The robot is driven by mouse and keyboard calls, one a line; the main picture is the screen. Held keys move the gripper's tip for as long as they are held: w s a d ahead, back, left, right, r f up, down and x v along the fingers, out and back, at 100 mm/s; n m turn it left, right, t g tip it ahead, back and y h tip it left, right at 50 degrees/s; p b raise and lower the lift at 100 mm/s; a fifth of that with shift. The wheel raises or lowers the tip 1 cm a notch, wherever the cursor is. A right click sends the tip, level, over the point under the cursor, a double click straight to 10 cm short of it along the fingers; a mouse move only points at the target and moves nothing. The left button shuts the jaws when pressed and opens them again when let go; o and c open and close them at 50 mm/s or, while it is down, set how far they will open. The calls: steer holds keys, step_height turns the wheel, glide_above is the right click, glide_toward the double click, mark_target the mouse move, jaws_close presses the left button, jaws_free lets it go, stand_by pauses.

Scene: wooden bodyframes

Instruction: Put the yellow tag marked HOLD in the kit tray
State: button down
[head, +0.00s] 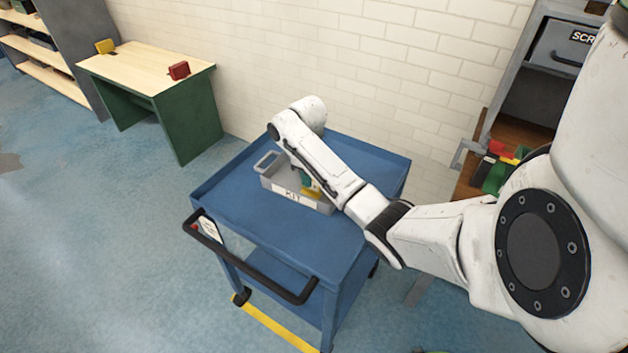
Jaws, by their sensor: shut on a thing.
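The kit tray (270,183) is a grey bin with a white KIT label, standing on the top of a blue cart. My arm reaches over the cart from the right, and my gripper (307,185) points down inside or just above the tray's right part. It is shut on a small yellow piece, the yellow tag (311,193), which shows at the fingertips. Its marking cannot be read. My arm hides part of the tray, and I cannot tell whether the tag touches the tray floor.
The blue cart (240,205) has a dark push handle (262,268) at its front. A wooden-topped green bench (140,66) at the left bears a yellow item (105,46) and a red item (178,70). Shelving with a grey drawer (566,48) stands right. Cart top around the tray is clear.

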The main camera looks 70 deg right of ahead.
steer(key=shift+f, duration=0.2)
stand_by(0.3)
steer(key=c, duration=1.2)
jaws_free()
steer(key=shift+r, duration=0.15)
step_height(320, 180, up, 11)
steer(key=p, duration=0.5)
steer(key=shift+r+p, duration=0.55)
steer(key=shift+p, duration=0.2)
